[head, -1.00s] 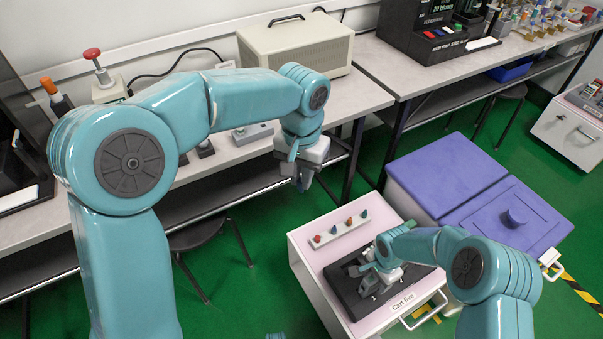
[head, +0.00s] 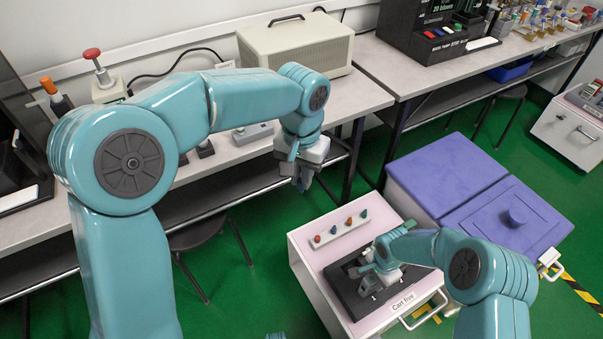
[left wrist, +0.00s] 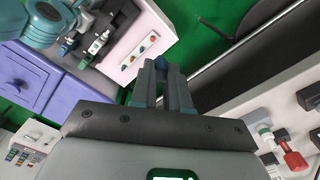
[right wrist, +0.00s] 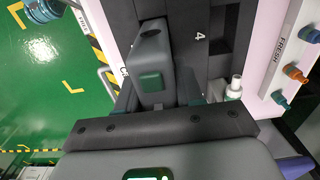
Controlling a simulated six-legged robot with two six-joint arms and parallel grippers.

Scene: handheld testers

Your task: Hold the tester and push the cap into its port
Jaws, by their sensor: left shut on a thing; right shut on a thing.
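My left gripper (head: 302,178) hangs in the air behind and above the cart, over the floor. In the left wrist view its two grey fingers (left wrist: 162,88) are shut on a small dark blue cap (left wrist: 160,68) at their tips. My right gripper (head: 371,284) is low over the dark tray (head: 345,285) on the cart. In the right wrist view it is shut on what looks like a grey tester (right wrist: 150,50) with a dark green square and a dark spot near its far end. Part of the fingers is hidden there. Cap and tester are well apart.
A white strip (head: 340,231) marked FRESH carries several coloured caps along the cart's back edge. A white-topped piece (right wrist: 235,86) stands in the tray beside my right gripper. Purple bins (head: 450,170) stand right of the cart; a bench (head: 240,150) runs behind.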

